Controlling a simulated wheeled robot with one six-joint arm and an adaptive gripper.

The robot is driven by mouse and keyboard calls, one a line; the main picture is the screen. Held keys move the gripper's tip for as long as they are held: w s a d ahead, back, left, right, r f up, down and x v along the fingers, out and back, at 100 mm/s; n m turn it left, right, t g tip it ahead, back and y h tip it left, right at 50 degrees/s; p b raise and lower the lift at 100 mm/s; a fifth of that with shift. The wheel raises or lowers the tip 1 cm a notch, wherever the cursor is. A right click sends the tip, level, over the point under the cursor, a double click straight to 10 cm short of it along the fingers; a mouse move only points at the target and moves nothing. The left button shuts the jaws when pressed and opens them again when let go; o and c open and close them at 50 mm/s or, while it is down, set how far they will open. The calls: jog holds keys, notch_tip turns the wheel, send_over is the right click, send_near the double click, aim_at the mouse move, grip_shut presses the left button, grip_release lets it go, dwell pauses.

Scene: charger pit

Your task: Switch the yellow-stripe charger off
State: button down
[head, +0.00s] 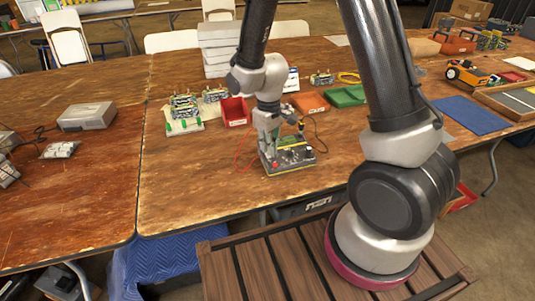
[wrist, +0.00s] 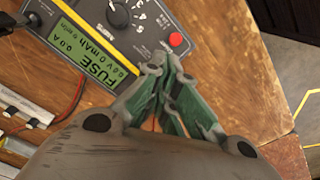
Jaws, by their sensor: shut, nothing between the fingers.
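The yellow-stripe charger (head: 297,155) stands on the brown table, with a yellow stripe along its front edge. In the wrist view the charger (wrist: 103,42) lies at the upper left, with a lit green screen (wrist: 88,60) reading FUSE, 0.0 V and 0 mAh. A numbered dial (wrist: 118,12) and a red button (wrist: 176,39) are beside the screen. My gripper (head: 270,143) is over the charger's left part in the head view. In the wrist view my gripper (wrist: 168,62) is shut and empty, its tips just below the red button. I cannot tell whether they touch the charger.
Red and black leads run from the charger. Behind it are a red bin (head: 234,112), an orange case (head: 309,103) and a green tray (head: 346,96). A board with green-footed parts (head: 184,125) lies left. The table in front of the charger is clear.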

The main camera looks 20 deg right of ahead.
aim_at(269, 156)
jog(key=shift+f, duration=0.85)
dwell(0.3)
jog(key=shift+r, duration=3.55)
jog(key=s+d+r+m+t, duration=0.2)
jog(key=s+d+r+m, duration=0.1)
jog(key=s+d+r, duration=0.4)
jog(key=s+d+r+m+t, duration=0.2)
jog(key=s+d+r, duration=0.6)
jog(key=s+r, duration=0.4)
notch_tip(269, 156, up, 4)
jog(key=shift+f+m, duration=0.1)
jog(key=shift+m, duration=0.4)
